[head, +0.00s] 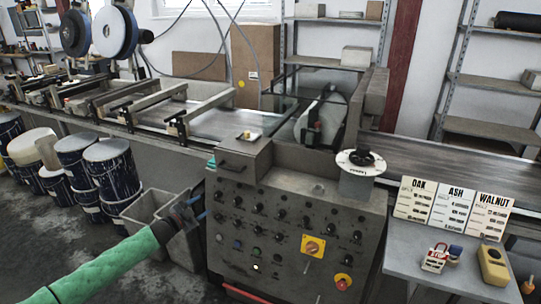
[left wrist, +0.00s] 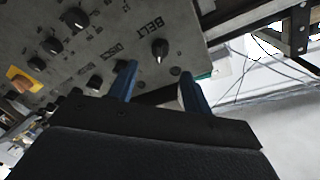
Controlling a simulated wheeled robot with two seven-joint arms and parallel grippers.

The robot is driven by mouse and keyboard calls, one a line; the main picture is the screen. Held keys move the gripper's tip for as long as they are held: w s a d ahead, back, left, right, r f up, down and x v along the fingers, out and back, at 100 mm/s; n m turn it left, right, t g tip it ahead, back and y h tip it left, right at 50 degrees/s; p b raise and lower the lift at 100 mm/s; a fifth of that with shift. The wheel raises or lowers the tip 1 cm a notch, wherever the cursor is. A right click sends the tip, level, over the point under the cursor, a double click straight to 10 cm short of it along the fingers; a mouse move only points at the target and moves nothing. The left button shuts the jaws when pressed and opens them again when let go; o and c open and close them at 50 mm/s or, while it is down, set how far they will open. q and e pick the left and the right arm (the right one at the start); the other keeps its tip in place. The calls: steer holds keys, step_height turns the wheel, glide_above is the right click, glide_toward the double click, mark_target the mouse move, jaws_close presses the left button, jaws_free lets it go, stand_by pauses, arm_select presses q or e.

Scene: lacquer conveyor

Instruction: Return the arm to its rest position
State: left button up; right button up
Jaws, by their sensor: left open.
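My left arm, in a green sleeve, comes in from the lower left of the head view. My left gripper (head: 197,208) is at the left edge of the grey control panel (head: 280,190), with its two blue fingers apart and nothing between them. In the left wrist view the open fingers of the left gripper (left wrist: 158,86) point toward the panel (left wrist: 110,35). A black knob (left wrist: 160,49) under the word BELT lies just past the fingertips, and I see no contact with it. My right gripper is not in view.
Grey bins (head: 150,214) stand behind the gripper, and paint-splashed drums (head: 110,172) stand further left. The conveyor (head: 215,120) runs behind the panel. At right, a table (head: 400,264) holds OAK, ASH and WALNUT cards, a padlock (head: 436,258) and a yellow device (head: 492,264).

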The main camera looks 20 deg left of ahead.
arm_select(q)
steer(key=s+a+f+n+g+y, duration=0.2)
steer(key=a+f+n+g+y, duration=0.15)
steer(key=y, duration=0.35)
steer(key=s+d+f+n+g+h, duration=0.1)
steer(key=s+d+f+n+g, duration=0.1)
steer(key=s+d, duration=1.2)
steer(key=s+d+f+n+g+h, duration=0.1)
steer(key=s+d+f+g, duration=0.3)
steer(key=s+d, duration=1)
steer(key=s+d+f+n+g+h, duration=0.2)
steer(key=s+d+g, duration=0.3)
steer(key=s+d, duration=0.9)
steer(key=s, duration=0.3)
steer(key=shift+s+d+f+n, duration=0.2)
steer(key=shift+f+n, duration=0.15)
steer(key=shift+f, duration=0.05)
